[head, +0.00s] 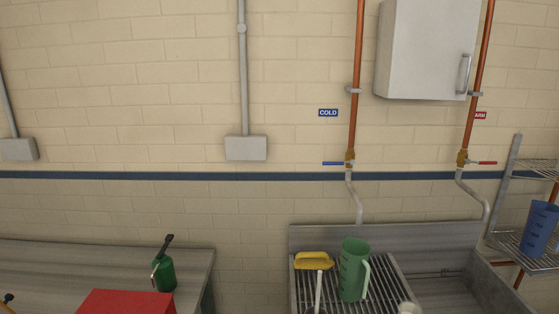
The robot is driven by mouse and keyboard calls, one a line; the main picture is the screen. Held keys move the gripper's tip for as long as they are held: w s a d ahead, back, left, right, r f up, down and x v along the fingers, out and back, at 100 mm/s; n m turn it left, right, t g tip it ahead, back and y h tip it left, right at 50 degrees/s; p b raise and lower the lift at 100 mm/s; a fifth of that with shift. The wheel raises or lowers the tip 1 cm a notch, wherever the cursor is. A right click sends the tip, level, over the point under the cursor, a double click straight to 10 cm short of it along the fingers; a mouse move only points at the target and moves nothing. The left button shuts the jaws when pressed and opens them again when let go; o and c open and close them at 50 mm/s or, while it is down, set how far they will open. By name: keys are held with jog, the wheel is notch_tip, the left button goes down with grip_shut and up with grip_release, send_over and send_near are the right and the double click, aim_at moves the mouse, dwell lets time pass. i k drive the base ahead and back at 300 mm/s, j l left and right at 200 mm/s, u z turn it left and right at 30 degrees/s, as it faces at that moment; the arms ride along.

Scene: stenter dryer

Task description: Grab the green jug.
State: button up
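The green jug (353,270) stands upright on the ribbed drainboard (393,285) of the sink unit, low and right of centre in the head view. Its pale green handle (366,276) is on its right side. Graduation marks show faintly on its body. My gripper is not in view.
A white item (409,308) is cut off at the bottom edge, right of the jug. A green oil can (164,270) and a red box (126,302) are at the left table (60,258). A blue jug (539,230) sits on the right rack. Taps and pipes are behind.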

aim_at(354, 267)
jog(key=i+l+z, duration=0.1)
jog(key=z, duration=0.25)
jog(key=i+l+z, duration=0.15)
jog(key=z, duration=0.2)
jog(key=i+z, duration=0.15)
jog(key=z, duration=0.2)
